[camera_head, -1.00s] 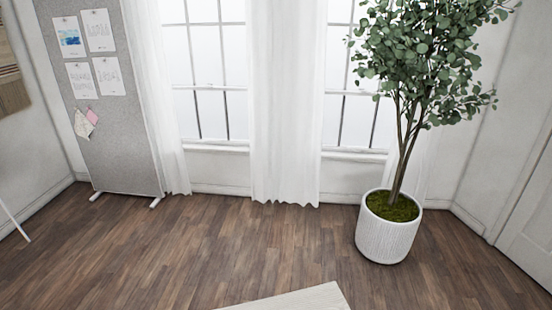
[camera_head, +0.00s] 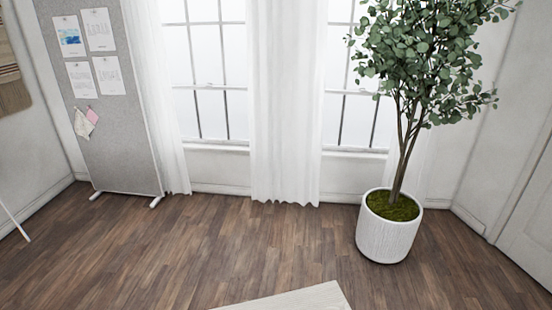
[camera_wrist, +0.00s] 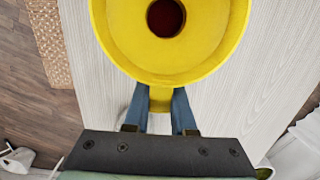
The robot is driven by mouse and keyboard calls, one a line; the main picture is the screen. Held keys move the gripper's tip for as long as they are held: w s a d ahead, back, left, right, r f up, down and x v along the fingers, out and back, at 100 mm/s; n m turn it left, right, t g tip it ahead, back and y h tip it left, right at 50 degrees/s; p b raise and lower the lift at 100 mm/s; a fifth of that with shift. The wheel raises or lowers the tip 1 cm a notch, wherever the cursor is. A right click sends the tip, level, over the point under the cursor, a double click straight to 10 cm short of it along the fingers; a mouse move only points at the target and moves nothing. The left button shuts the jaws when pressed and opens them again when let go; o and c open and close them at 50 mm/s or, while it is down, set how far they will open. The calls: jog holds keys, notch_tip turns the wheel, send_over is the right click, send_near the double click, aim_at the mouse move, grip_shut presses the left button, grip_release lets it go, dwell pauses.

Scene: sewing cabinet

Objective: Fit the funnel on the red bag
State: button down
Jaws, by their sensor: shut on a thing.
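The yellow funnel (camera_wrist: 115,35) fills the top middle of the wrist view, seen from above into its wide mouth. My gripper (camera_wrist: 160,98) is shut on the yellow tab at the funnel's near edge, one blue finger on each side. Dark red shows through the funnel's round hole (camera_wrist: 166,18); it may be the red bag, but the rest of it is hidden. I cannot tell whether the funnel touches it. The head view shows neither the funnel, the bag nor my gripper.
A pale wooden tabletop (camera_wrist: 215,110) lies below the funnel; its corner shows in the head view (camera_head: 300,298). A woven mat (camera_wrist: 48,40) is at the upper left. White objects (camera_wrist: 18,160) sit at the lower edges. A potted plant (camera_head: 388,230) stands right; floor between is clear.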

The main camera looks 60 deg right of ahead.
jog(key=shift+f, duration=0.3)
dwell(0.4)
jog(key=c, duration=0.7)
grip_release()
jog(key=shift+o, duration=0.2)
